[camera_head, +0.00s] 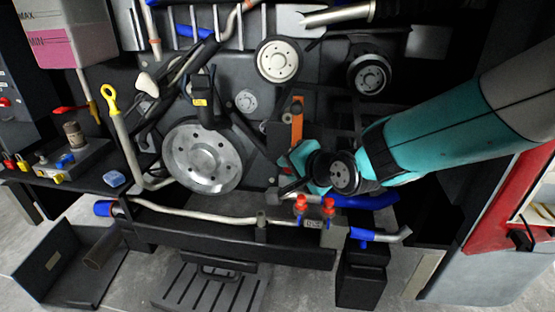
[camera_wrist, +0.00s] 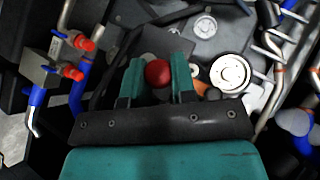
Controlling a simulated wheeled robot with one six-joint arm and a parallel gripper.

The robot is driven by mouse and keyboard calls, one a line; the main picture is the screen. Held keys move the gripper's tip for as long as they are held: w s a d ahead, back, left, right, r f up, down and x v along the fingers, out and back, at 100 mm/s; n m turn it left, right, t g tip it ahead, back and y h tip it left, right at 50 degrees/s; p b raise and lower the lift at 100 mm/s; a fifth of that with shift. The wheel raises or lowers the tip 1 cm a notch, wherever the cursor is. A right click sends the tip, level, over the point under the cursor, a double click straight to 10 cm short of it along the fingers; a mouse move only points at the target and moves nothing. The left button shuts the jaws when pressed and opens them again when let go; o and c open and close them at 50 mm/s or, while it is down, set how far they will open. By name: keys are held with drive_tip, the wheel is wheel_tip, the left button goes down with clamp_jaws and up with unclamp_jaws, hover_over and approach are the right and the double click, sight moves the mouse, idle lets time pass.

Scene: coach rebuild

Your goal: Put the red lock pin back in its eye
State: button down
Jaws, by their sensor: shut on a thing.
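In the wrist view the red round head of the lock pin (camera_wrist: 158,73) sits between the two teal fingers of my gripper (camera_wrist: 158,82), which is shut on it. The pin's shank is hidden. A bit of the orange bar shows beside the right finger in the wrist view (camera_wrist: 200,88). I cannot make out the pin's eye for certain in either view.
Two red-capped fittings on a valve block (camera_head: 313,223) sit close below my gripper, beside a blue hose (camera_head: 360,199). Pulleys (camera_head: 278,61) and a large metal wheel (camera_head: 202,155) are up and left. A yellow-handled dipstick (camera_head: 110,98) stands at the left.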

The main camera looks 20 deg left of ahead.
drive_tip(key=shift+n+y, duration=0.3)
drive_tip(key=shift+n, duration=0.2)
drive_tip(key=shift+w+a+r+p, duration=0.15)
drive_tip(key=shift+w+a+r, duration=0.25)
drive_tip(key=shift+a, duration=0.25)
drive_tip(key=shift+w+a+r+p, duration=0.15)
drive_tip(key=shift+w+a+r, duration=0.1)
drive_tip(key=shift+w+a, duration=0.4)
drive_tip(key=shift+w+a+r+p, duration=0.15)
drive_tip(key=shift+w+a+r, duration=0.2)
drive_tip(key=shift+a, duration=0.35)
drive_tip(key=shift+w+d+r, duration=0.1)
drive_tip(key=shift+d, duration=0.05)
drive_tip(key=shift+w, duration=0.1)
drive_tip(key=shift+w+a, duration=0.2)
drive_tip(key=shift+w, duration=0.6)
drive_tip(key=shift+w+a, duration=0.15)
drive_tip(key=shift+w, duration=0.45)
drive_tip(key=shift+w, duration=0.35)
